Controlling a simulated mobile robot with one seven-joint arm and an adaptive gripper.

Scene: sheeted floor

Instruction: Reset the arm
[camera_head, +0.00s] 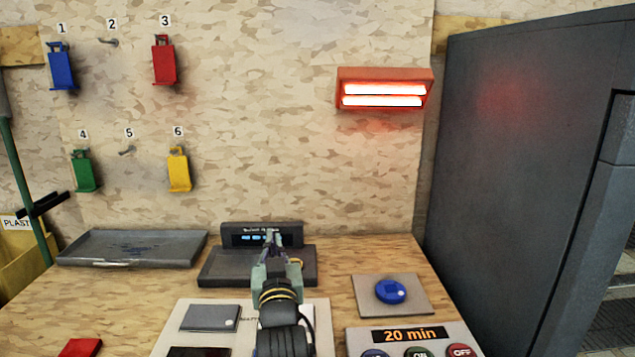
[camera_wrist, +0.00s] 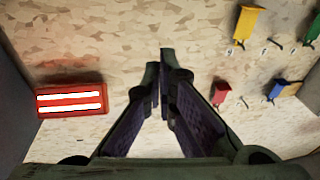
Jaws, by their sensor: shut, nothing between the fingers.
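My gripper (camera_head: 271,238) is shut and empty. In the head view it stands upright over the wooden table, in front of the black device with a small blue-lit display (camera_head: 240,237). In the wrist view my gripper (camera_wrist: 158,62) shows its two fingers together at the tips, with only the chipboard wall (camera_wrist: 150,25) beyond them. The arm hides part of the device and of the panel below it.
Colored tags hang on numbered hooks: blue (camera_head: 62,66), red (camera_head: 164,62), green (camera_head: 84,172), yellow (camera_head: 179,170). A red lamp (camera_head: 384,74) glows on the wall. A grey tray (camera_head: 130,262), a blue knob (camera_head: 390,291) and a "20 min" panel (camera_head: 405,336) are on the table. A dark cabinet (camera_head: 530,150) stands right.

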